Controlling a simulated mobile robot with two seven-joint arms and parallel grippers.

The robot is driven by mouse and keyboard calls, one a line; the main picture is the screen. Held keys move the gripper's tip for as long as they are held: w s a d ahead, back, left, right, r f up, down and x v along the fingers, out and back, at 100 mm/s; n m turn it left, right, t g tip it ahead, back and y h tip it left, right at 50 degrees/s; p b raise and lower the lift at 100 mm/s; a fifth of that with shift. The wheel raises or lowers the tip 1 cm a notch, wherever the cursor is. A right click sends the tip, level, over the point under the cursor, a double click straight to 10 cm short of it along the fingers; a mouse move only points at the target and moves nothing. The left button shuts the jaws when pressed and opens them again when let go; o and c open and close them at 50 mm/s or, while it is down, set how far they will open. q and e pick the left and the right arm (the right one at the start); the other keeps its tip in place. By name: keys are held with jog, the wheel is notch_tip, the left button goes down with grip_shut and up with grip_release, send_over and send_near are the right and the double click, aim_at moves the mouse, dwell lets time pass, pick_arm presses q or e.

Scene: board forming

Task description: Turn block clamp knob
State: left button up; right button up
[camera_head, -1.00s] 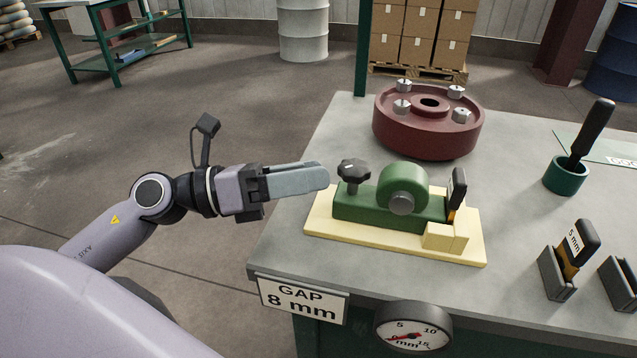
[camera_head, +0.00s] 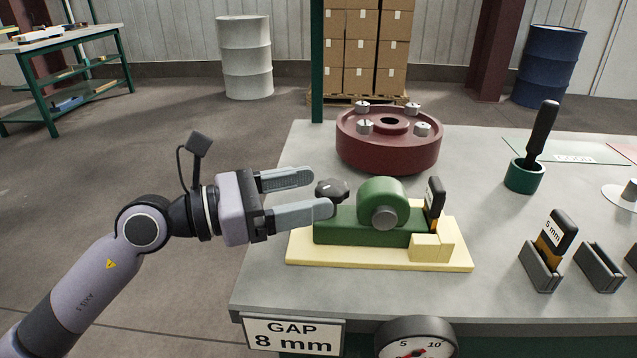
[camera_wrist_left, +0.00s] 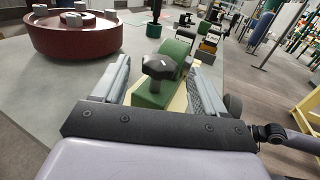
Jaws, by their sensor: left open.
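The block clamp is a green block (camera_head: 370,232) with a round green boss, standing on a cream base plate (camera_head: 345,256) near the table's front left corner. Its black lobed knob (camera_head: 330,187) sits on top at the left end. My left gripper (camera_head: 321,194) is open at the knob, coming from the left. In the left wrist view, the knob (camera_wrist_left: 160,66) stands between the two spread fingers, with gaps on both sides. A black-topped gauge piece (camera_head: 434,198) stands upright at the clamp's right end. My right gripper is not in view.
A dark red flanged wheel (camera_head: 388,148) lies behind the clamp. A 5 mm gauge (camera_head: 551,238) stands in a grey holder at the right. A green cup (camera_head: 525,178) holds a black-handled tool. A GAP 8 mm sign (camera_head: 294,338) and a dial (camera_head: 415,343) are at the front edge.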

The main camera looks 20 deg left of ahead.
pick_arm(q)
jog(key=shift+x, duration=1.3)
